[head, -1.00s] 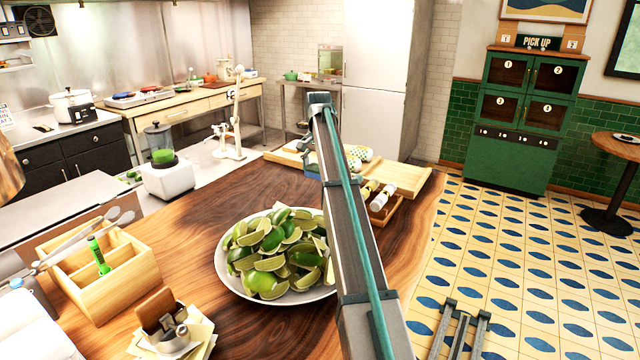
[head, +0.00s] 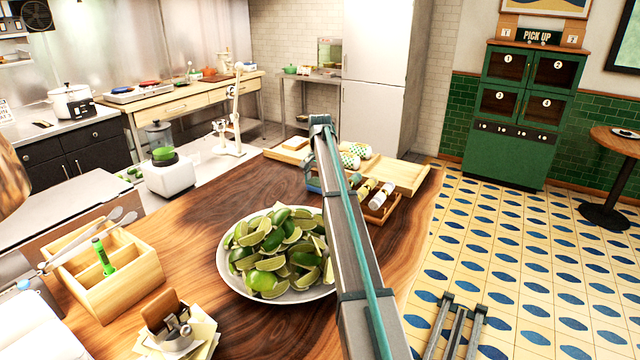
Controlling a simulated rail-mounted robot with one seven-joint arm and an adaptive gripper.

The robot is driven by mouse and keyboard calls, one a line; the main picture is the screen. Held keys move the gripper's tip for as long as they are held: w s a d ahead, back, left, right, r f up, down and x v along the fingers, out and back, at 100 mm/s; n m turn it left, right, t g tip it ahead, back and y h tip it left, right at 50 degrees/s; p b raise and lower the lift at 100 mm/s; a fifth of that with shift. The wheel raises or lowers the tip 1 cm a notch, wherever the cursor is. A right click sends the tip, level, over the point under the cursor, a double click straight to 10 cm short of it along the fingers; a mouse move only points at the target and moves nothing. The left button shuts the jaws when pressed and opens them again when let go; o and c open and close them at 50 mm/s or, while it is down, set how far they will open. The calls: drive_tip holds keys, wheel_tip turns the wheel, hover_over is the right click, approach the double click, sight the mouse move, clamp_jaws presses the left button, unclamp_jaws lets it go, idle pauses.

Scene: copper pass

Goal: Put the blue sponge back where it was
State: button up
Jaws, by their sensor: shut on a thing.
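My arm (head: 352,235) reaches from the bottom edge over the wooden counter (head: 185,235), its bend near the counter's far end. My gripper is not clearly visible; the arm hides the area beyond it. A small blue patch (head: 313,184) shows just left of the arm at the counter's far end. I cannot tell whether it is the blue sponge, a container or something else. No blue sponge can be made out for certain.
A plate of limes (head: 235,282) stands left of the arm. A wooden tray (head: 408,174) and a small rack of bottles (head: 378,197) are right of it. A wooden caddy (head: 135,272) and a napkin holder (head: 168,320) stand nearer left. A white blender (head: 170,180) is farther back.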

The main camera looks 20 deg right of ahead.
drive_tip(key=shift+f, duration=0.15)
drive_tip(key=o, duration=0.7)
wheel_tip(320, 180, up, 12)
drive_tip(key=b, duration=0.3)
drive_tip(key=shift+r, duration=0.2)
drive_tip(key=shift+f, duration=0.1)
